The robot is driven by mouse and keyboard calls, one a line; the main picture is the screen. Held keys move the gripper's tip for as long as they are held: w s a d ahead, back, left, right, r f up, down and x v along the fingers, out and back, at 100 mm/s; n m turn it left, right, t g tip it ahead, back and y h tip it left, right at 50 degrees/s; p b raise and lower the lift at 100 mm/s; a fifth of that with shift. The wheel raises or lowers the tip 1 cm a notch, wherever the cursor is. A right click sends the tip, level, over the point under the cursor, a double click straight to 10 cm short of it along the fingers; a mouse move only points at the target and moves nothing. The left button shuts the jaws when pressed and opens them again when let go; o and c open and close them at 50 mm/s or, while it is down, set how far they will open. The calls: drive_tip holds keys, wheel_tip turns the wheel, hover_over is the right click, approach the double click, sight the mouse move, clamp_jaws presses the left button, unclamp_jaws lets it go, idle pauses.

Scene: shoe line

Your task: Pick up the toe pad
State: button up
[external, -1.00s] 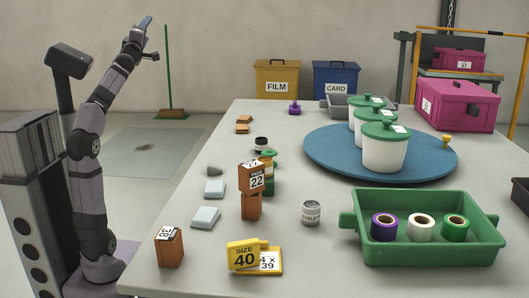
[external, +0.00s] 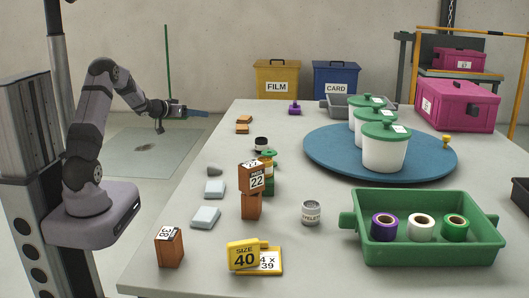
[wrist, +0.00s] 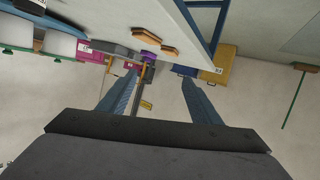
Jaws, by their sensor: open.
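A small grey rounded piece (external: 214,169), which looks most like the toe pad, lies on the left part of the table (external: 330,170). No label on it is readable. I cannot make out the grey piece in that view.
A blue turntable (external: 320,155) carries white tubs. A green tray (external: 430,254) holds tape rolls. Table space left of the grey piece is clear.

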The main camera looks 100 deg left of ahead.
drive_tip(key=w+d+f+m+t+h+p, duration=0.1)
drive_tip(key=w+d+f+m+h+p, duration=0.1)
drive_tip(key=d+f+p, duration=0.3)
drive_tip(key=w+d+f+m+t+h+p, duration=0.1)
drive_tip(key=w+d+m+t+h+p, duration=0.1)
drive_tip(key=d, duration=0.5)
drive_tip(key=m+t+h+p, duration=0.3)
drive_tip(key=p, duration=0.5)
approach(214, 165)
drive_tip(key=a, duration=0.2)
drive_tip(key=w+a+r, duration=0.1)
drive_tip(key=a, duration=0.1)
drive_tip(key=w+a, duration=0.1)
drive_tip(key=a, duration=0.1)
drive_tip(key=shift+r, duration=0.4)
drive_tip(key=d+f+m+b, duration=0.1)
drive_tip(key=d, duration=0.1)
drive_tip(key=d+f+m+h+b, duration=0.1)
drive_tip(key=f+b, duration=0.1)
drive_tip(key=shift+w+d+f+t, duration=0.2)
drive_tip(key=shift+d+t, duration=0.1)
drive_tip(key=shift+d, duration=0.1)
drive_tip(key=shift+d+f+m, duration=0.1)
drive_tip(key=shift+d+m, duration=0.15)
drive_tip(key=shift+m, duration=0.25)
drive_tip(key=shift+x, duration=3.6)
drive_tip(key=shift+c, duration=0.2)
drive_tip(key=c, duration=1.1)
